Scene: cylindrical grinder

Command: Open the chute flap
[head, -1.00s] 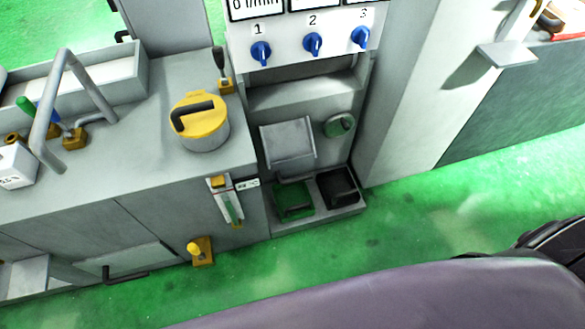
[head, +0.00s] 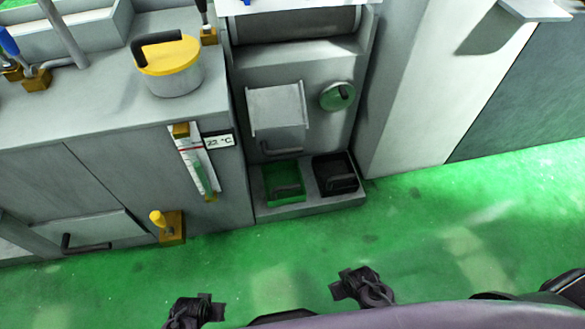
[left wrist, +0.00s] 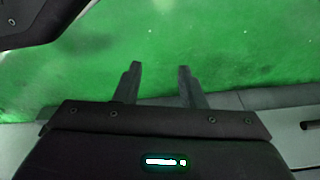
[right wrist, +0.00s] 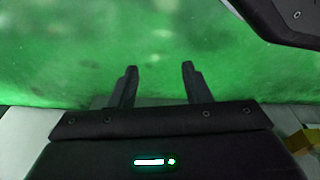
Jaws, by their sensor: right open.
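The chute flap (head: 277,108) is a light grey panel on the front of the grey machine, left of centre in the head view. It looks closed, with a dark bar handle (head: 282,148) at its lower edge. My left gripper (left wrist: 160,68) shows in the left wrist view with its two fingers apart and nothing between them. My right gripper (right wrist: 159,68) shows in the right wrist view, also open and empty. Both wrist views look onto green floor, away from the flap. Dark parts of mine show at the bottom of the head view, well short of the machine.
A green bin (head: 268,192) and a black bin (head: 321,186) stand in the ledge below the flap. A round green knob (head: 337,96) is right of the flap. A yellow-lidded pot (head: 172,80) stands on the left counter. The green floor (head: 440,225) in front is clear.

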